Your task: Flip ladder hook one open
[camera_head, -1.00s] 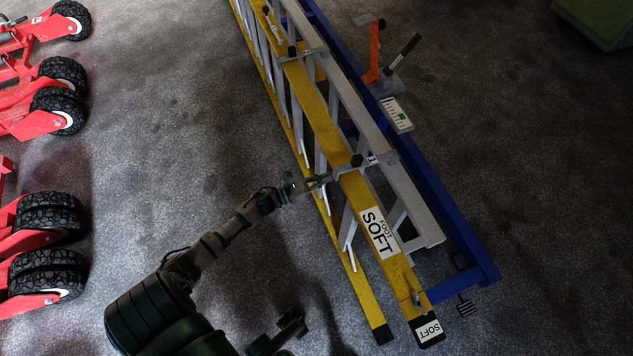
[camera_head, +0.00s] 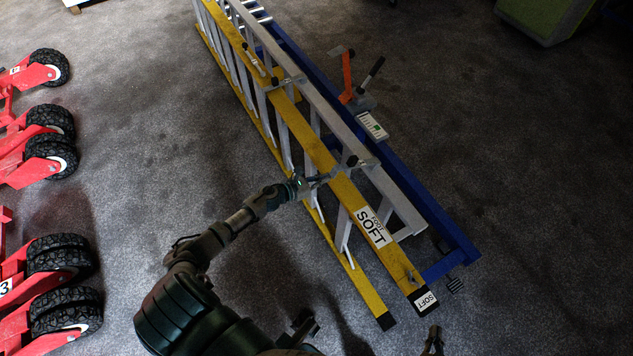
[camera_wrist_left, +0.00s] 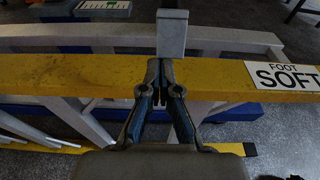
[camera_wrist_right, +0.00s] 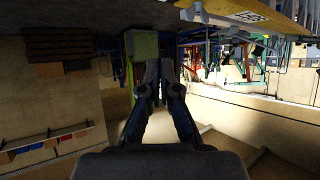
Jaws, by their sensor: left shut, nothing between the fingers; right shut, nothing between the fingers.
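The yellow and grey ladder (camera_head: 318,153) lies diagonally against a blue frame. Its nearer hook (camera_head: 354,161) is a small grey bracket with a dark end across the yellow rail; a second hook (camera_head: 272,83) sits further up. My left gripper (camera_head: 332,175) is shut and empty at the rail beside the nearer hook. In the left wrist view, its fingertips (camera_wrist_left: 162,65) lie just below the hook's grey block (camera_wrist_left: 172,34); I cannot tell if they touch. My right gripper (camera_head: 435,334) is at the bottom edge, and its shut, empty fingertips (camera_wrist_right: 160,68) show in the right wrist view.
The blue frame (camera_head: 437,232) runs along the ladder's far side, with an orange-handled tool (camera_head: 347,76) on it. Red wheeled equipment (camera_head: 40,155) stands at the left. A green box (camera_head: 548,18) is at the top right. The carpet between is clear.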

